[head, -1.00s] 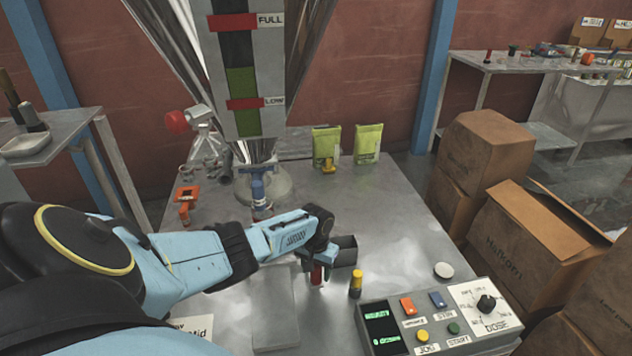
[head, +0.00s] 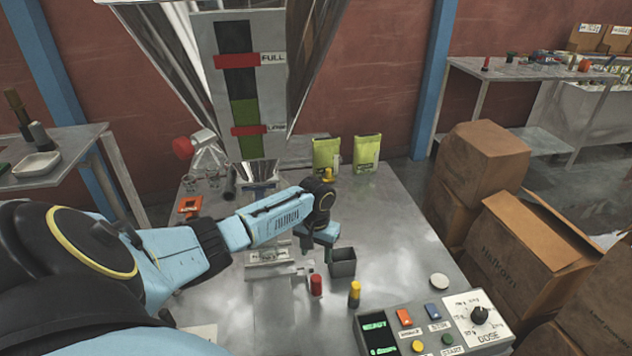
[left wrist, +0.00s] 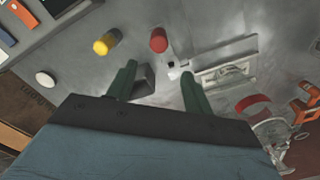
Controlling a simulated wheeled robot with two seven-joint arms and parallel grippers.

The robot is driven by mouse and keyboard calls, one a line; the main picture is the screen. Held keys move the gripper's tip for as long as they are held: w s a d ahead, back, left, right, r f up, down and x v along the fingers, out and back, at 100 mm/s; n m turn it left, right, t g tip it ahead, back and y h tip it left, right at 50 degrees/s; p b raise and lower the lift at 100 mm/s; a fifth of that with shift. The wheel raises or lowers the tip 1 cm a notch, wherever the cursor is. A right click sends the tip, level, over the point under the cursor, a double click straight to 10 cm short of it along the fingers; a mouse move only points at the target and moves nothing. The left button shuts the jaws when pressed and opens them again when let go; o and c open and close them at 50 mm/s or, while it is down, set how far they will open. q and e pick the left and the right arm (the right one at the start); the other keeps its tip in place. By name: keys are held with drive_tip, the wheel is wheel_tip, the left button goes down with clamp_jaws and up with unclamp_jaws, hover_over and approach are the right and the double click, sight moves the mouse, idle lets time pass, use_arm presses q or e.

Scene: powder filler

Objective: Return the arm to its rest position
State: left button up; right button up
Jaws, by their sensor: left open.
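My left arm (head: 270,221) reaches in from the left over the metal table. Its gripper (head: 318,240) is above the table, behind the red-topped cylinder (head: 316,285) and close to the dark square cup (head: 342,262). In the left wrist view the two green fingers (left wrist: 160,82) are spread apart with nothing held between them. The red cylinder (left wrist: 158,40) stands free of the fingers there, and the dark cup (left wrist: 145,80) is partly hidden by one finger. My right gripper is not in view.
A yellow-topped cylinder (head: 354,294) stands beside the red one. The control panel (head: 435,325) is at the front right. The hopper with its level gauge (head: 240,95) hangs behind the arm. Green pouches (head: 346,153) stand at the back. Cardboard boxes (head: 525,240) are right of the table.

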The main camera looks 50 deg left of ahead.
use_arm(q)
drive_tip(key=shift+d, duration=0.1)
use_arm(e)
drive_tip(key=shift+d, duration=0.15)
